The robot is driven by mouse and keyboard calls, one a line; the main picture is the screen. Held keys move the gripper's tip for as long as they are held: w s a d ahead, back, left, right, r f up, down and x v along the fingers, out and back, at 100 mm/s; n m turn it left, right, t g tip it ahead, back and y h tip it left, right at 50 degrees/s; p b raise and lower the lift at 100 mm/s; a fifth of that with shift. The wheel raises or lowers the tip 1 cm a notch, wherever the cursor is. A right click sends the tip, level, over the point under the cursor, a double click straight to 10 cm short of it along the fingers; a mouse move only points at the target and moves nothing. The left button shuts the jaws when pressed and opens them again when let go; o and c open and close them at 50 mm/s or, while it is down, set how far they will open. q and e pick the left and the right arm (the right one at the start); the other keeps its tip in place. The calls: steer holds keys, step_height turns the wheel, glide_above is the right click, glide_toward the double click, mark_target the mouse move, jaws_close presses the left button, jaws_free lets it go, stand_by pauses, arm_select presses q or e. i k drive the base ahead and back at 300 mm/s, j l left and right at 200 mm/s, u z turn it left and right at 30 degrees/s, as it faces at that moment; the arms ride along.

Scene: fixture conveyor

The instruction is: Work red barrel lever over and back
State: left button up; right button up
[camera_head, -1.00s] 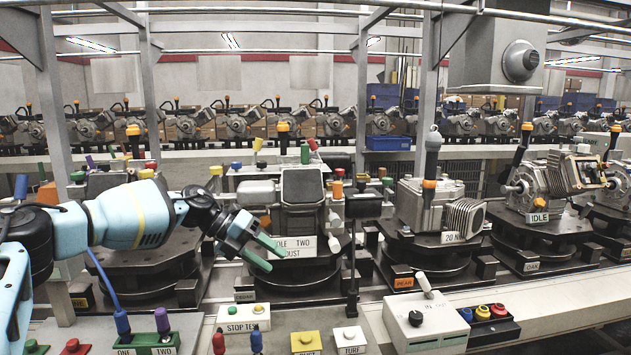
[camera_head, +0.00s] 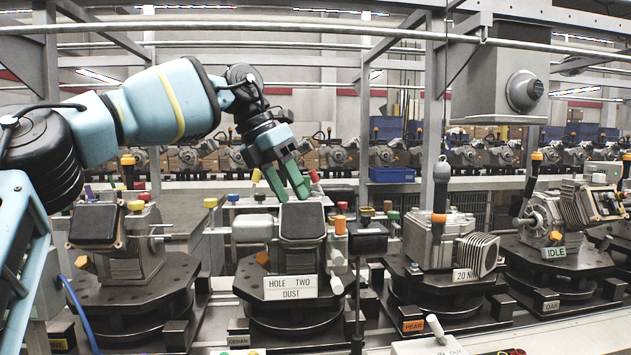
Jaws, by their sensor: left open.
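A red barrel-shaped knob (camera_head: 314,176), apparently the lever's grip, tilts on a thin stem behind the dark-topped machine labelled HOLE TWO DUST (camera_head: 302,222). My left gripper (camera_head: 293,196) reaches in from the upper left with its green fingers pointing down over the back of that machine. It is open, and nothing shows between the fingers. The red knob is just right of the fingers. I cannot tell whether they touch or how far apart they are in depth. The lever's base is hidden behind the machine. My right gripper is out of view.
Small coloured knobs, including an orange one (camera_head: 340,224), stand right of the machine. A grey machine labelled 20 NM (camera_head: 440,240) with an upright dark handle (camera_head: 441,185) stands further right. A metal rail crosses above my left arm.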

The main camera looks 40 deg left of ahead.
mark_target(314, 179)
steer(key=i+j, duration=0.7)
steer(key=j, duration=0.25)
steer(key=i+j, duration=0.3)
steer(key=j, duration=0.15)
steer(key=i+j, duration=0.35)
steer(key=j, duration=0.1)
